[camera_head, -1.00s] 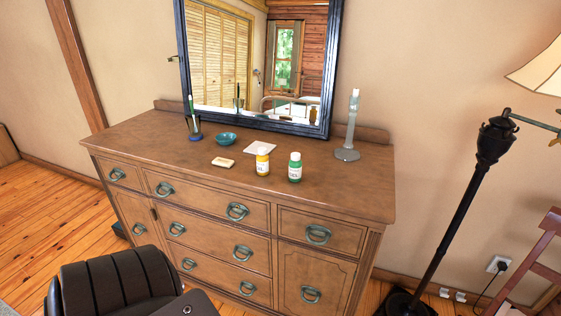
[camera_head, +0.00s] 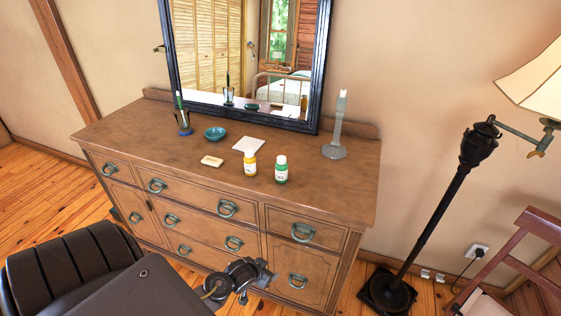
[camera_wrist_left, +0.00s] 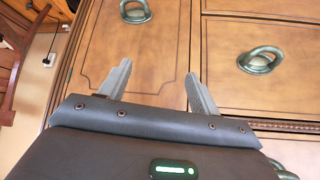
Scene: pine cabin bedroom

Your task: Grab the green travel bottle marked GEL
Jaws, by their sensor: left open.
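The green bottle (camera_head: 281,170) has a white cap and a pale label too small to read. It stands upright on the dresser top, right of a yellow bottle (camera_head: 250,163) with a white cap. My left gripper (camera_head: 262,272) is low in front of the dresser drawers, below and well apart from the bottles. In the left wrist view, its two grey fingers (camera_wrist_left: 158,80) are spread with nothing between them, facing the dresser front. The bottle does not show in the wrist view. My right gripper is not in view.
The dresser (camera_head: 120,128) also holds a soap bar (camera_head: 211,161), a teal bowl (camera_head: 215,134), a white cloth or paper square (camera_head: 248,145), a brush cup (camera_head: 184,125) and a grey candlestick (camera_head: 335,150). A mirror (camera_head: 323,65) stands behind. A floor lamp (camera_head: 440,200) is at right.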

